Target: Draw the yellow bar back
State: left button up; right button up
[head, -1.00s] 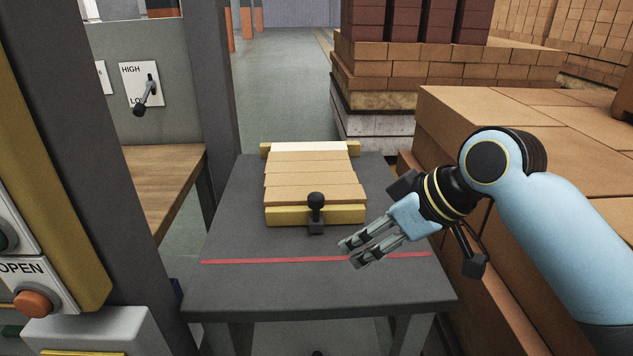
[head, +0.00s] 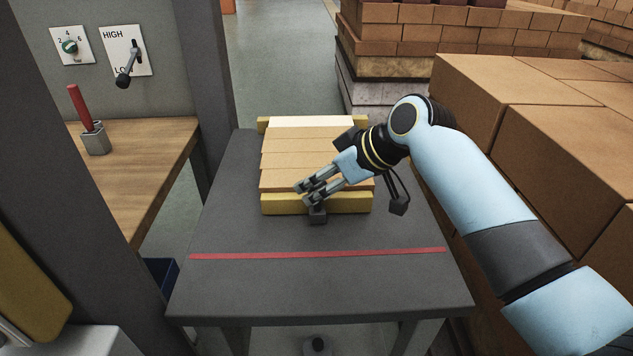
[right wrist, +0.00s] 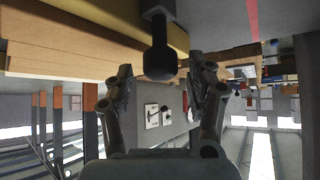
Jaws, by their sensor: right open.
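The yellow bar (head: 285,204) lies across the near end of a row of tan bricks (head: 300,150) on the dark table. A dark bracket (head: 318,216) stands at its front middle; in the head view my gripper hides its ball-topped handle. My right gripper (head: 303,190) is open, its fingers over the bar's front edge at the handle. In the right wrist view the black ball knob (right wrist: 160,62) shows between the two open fingers (right wrist: 160,82), with the yellow bar (right wrist: 100,28) behind it. I cannot tell whether the fingers touch the knob. My left gripper is out of view.
A red line (head: 318,254) crosses the bare near part of the table (head: 320,290). Brick stacks (head: 560,130) stand close on the right. A grey post (head: 205,70) and a wooden bench (head: 150,160) with a red-handled lever (head: 82,108) are on the left.

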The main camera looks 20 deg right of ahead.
jog(key=shift+w+a+f, duration=0.3)
jog(key=shift+w+f, duration=0.05)
jog(key=shift+f, duration=0.1)
jog(key=c, duration=0.4)
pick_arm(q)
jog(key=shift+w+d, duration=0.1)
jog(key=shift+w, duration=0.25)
pick_arm(e)
grip_shut()
